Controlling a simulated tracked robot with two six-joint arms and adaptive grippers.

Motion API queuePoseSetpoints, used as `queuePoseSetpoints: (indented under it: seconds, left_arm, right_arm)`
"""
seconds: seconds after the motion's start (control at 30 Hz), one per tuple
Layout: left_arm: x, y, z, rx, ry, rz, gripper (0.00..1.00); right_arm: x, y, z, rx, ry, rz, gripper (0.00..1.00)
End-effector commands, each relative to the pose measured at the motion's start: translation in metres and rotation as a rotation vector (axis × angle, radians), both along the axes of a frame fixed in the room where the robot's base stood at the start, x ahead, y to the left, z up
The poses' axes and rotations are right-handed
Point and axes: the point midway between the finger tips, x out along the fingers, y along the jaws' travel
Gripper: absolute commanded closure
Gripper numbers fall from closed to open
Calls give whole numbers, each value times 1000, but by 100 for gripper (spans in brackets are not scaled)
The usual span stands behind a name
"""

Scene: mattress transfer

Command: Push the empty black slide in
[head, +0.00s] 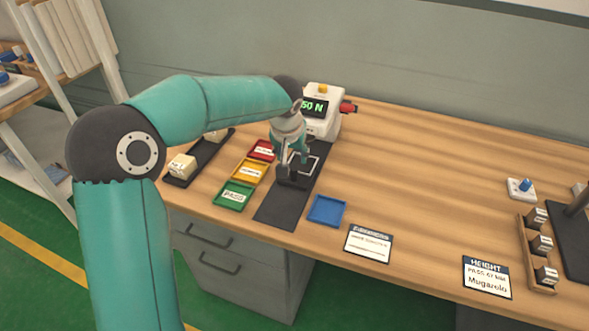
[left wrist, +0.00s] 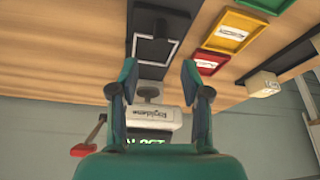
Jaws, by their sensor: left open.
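The black slide (head: 281,210) is a long flat strip on the table in front of the white tester (head: 325,122). A white square outline is marked on it and no sample shows inside that outline. In the left wrist view the slide (left wrist: 148,70) runs up to the tester (left wrist: 155,116), with a small dark upright piece near the outline. My left gripper (head: 294,172) is over the slide beside the outline, fingers pointing down. In the left wrist view its two fingers (left wrist: 157,78) are apart with nothing between them. Contact with the slide cannot be told. My right gripper is not in view.
Red (head: 261,150), yellow (head: 251,171) and green (head: 235,195) trays lie left of the slide. A dark tray (head: 207,160) with pale blocks is farther left. A blue tray (head: 327,210) and a card (head: 368,243) lie right. The table's middle right is clear.

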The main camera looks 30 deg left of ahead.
Motion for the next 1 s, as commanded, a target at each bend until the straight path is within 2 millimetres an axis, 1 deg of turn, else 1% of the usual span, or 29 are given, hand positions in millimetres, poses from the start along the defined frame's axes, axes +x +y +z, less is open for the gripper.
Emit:
queuePoseSetpoints:
  seconds: [0.03, 0.2, 0.3, 0.43, 0.6, 0.9, 0.93, 1.0]
  left_arm:
    - [3, 2, -12, 0, 5, 1, 52]
    - [16, 8, -45, 0, 5, 1, 52]
    - [22, 11, -61, 0, 3, 0, 52]
    - [29, 14, -77, 0, 2, 0, 52]
    - [33, 15, -87, 0, 0, 0, 52]
    - [34, 16, -89, 0, -1, 0, 52]
    - [34, 16, -89, 0, -1, 0, 56]
    - [34, 16, -89, 0, -1, 0, 68]
  right_arm:
    - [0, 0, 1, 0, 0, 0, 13]
    - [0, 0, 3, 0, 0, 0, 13]
    - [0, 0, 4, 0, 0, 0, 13]
    - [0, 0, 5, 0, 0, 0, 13]
    - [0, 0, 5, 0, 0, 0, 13]
    - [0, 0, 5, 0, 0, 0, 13]
    - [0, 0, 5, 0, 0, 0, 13]
    - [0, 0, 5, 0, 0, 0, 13]
